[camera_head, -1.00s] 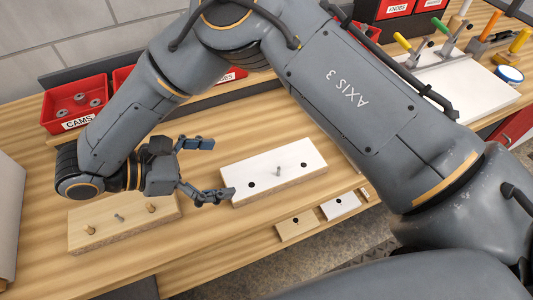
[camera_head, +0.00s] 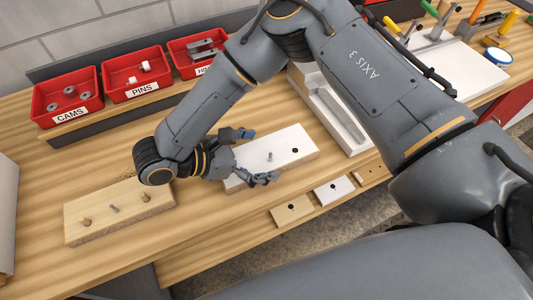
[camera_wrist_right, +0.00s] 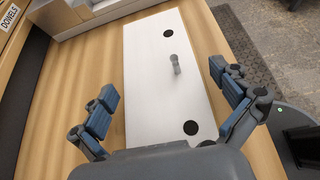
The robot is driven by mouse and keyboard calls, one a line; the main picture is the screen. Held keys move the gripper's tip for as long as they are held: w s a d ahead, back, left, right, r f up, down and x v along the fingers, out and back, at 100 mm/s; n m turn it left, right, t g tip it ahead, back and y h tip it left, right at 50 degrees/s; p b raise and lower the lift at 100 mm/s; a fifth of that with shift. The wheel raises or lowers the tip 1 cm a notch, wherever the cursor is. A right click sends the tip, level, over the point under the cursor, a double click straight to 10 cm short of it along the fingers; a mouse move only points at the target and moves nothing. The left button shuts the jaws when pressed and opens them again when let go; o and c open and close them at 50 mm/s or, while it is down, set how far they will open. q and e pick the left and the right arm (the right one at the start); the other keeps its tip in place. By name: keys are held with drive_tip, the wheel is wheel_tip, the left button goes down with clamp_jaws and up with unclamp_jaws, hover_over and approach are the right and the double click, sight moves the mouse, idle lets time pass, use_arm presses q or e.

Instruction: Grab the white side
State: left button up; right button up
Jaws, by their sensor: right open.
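The white-faced board (camera_head: 287,150) lies flat on the wooden bench in the head view, with a metal pin upright near its middle and a dark hole toward its right end. My right gripper (camera_head: 258,156) is open at the board's left end, one finger on each side. My left gripper is not in view.
A bare wooden board (camera_head: 120,212) with pegs lies at the left. Red bins (camera_head: 68,98) line the back. A white tray (camera_head: 330,112) stands behind the white board. Small sample blocks (camera_head: 292,211) sit along the front edge.

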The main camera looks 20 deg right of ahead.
drive_tip(key=shift+a, duration=0.15)
drive_tip(key=shift+c, duration=0.4)
drive_tip(key=c, duration=1.2)
drive_tip(key=shift+c, duration=0.2)
drive_tip(key=shift+r, duration=0.15)
